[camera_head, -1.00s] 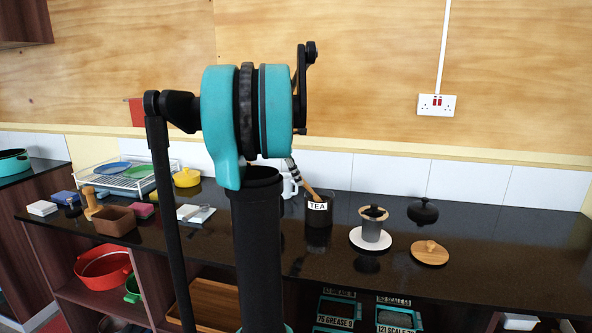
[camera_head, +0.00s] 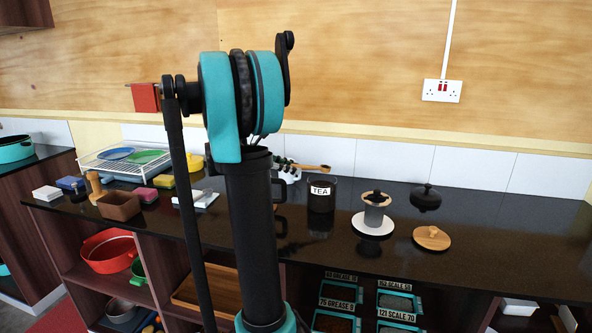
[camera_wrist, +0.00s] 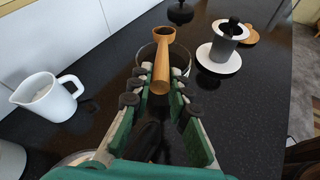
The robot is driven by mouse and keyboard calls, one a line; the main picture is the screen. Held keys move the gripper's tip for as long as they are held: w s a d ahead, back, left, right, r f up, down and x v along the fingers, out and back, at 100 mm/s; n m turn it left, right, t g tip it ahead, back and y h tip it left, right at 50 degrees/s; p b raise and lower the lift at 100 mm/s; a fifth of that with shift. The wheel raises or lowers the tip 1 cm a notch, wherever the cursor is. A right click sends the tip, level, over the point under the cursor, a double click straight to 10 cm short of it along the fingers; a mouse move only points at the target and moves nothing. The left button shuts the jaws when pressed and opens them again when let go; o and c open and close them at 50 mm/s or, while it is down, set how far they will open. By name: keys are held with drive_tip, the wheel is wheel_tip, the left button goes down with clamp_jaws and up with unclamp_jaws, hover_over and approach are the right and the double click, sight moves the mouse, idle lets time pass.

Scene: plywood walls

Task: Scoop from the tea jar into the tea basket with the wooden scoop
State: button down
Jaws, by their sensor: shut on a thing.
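My gripper (camera_wrist: 162,88) is shut on the wooden scoop (camera_wrist: 163,62), which points away from it. In the head view the scoop (camera_head: 312,167) is about level, above the black tea jar (camera_head: 320,197) with its white TEA label. The jar's rim shows beneath the scoop in the wrist view (camera_wrist: 147,54). The scoop's bowl looks dark inside; I cannot tell what it holds. The grey cylinder that appears to hold the tea basket (camera_head: 373,216) stands right of the jar on a white saucer (camera_head: 360,229), with a wood-coloured and black top. My gripper in the head view (camera_head: 292,164) is partly hidden by my arm.
A white mug (camera_wrist: 47,97) stands left of the gripper. A black lidded pot (camera_head: 425,200) is behind the saucer, and a round wooden lid (camera_head: 432,238) lies to its right. A dish rack (camera_head: 125,165) and small boxes fill the left counter. The front right counter is clear.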

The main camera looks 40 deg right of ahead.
drive_tip(key=shift+g+h, duration=0.3)
drive_tip(key=shift+h, duration=0.6)
drive_tip(key=shift+w+a+r, duration=0.1)
drive_tip(key=shift+a+r, duration=0.2)
drive_tip(key=shift+r, duration=0.35)
drive_tip(key=shift+w+a+r, duration=0.15)
drive_tip(key=shift+a+r, duration=0.2)
drive_tip(key=shift+r, duration=0.25)
drive_tip(key=shift+w+a+r, duration=0.1)
drive_tip(key=shift+a+r, duration=0.2)
drive_tip(key=shift+r, duration=0.35)
